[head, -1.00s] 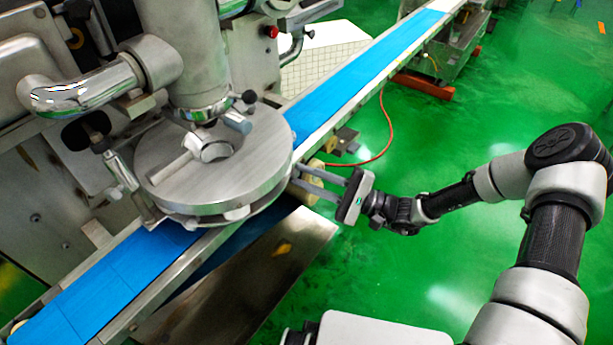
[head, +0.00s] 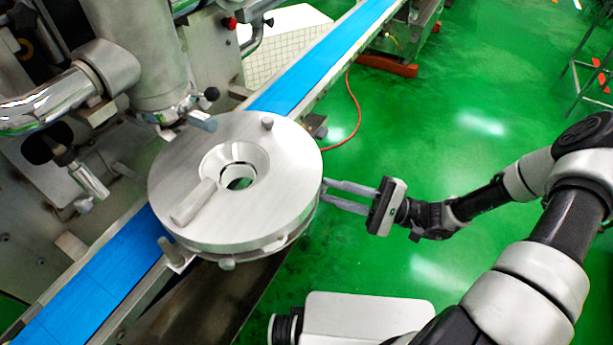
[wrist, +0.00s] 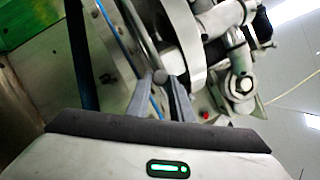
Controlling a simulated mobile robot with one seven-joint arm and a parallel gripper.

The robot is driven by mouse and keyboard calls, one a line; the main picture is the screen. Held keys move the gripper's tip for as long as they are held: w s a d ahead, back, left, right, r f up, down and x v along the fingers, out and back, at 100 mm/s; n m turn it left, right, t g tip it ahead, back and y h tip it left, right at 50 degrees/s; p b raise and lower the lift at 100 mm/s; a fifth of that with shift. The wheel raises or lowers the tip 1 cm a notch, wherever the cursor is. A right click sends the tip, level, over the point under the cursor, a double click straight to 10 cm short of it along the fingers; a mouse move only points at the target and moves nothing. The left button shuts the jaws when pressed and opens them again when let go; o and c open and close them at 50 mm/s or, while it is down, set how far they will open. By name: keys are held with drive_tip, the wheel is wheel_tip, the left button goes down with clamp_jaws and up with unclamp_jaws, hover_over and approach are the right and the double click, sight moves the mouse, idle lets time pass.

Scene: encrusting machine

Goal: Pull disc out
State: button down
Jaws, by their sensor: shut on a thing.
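The disc (head: 275,175) is a wide, round, silver metal plate with a funnel-like hole in its middle and a bar handle on top. In the head view it stands out from under the machine's vertical cylinder (head: 155,60), above the conveyor. My gripper (head: 325,192) is at the disc's right edge, its fingers pointing left and shut on the rim area. In the wrist view my gripper (wrist: 165,82) has its fingers closed around a small rounded metal piece near the disc's edge (wrist: 187,45). The exact grip point on the disc is partly hidden.
A blue conveyor belt (head: 95,275) runs diagonally beneath the disc. The machine body with a chrome pipe (head: 50,105) stands at the left. A red hose (head: 357,115) lies on the green floor (head: 450,265), which is open around my arm.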

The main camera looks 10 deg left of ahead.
drive_tip(key=s+d, duration=0.3)
drive_tip(key=d, duration=0.4)
drive_tip(key=shift+d, duration=0.3)
drive_tip(key=c, duration=1.6)
unclamp_jaws()
drive_tip(key=shift+o, duration=0.2)
drive_tip(key=v, duration=1.7)
drive_tip(key=shift+d+b, duration=0.2)
drive_tip(key=shift+b, duration=0.1)
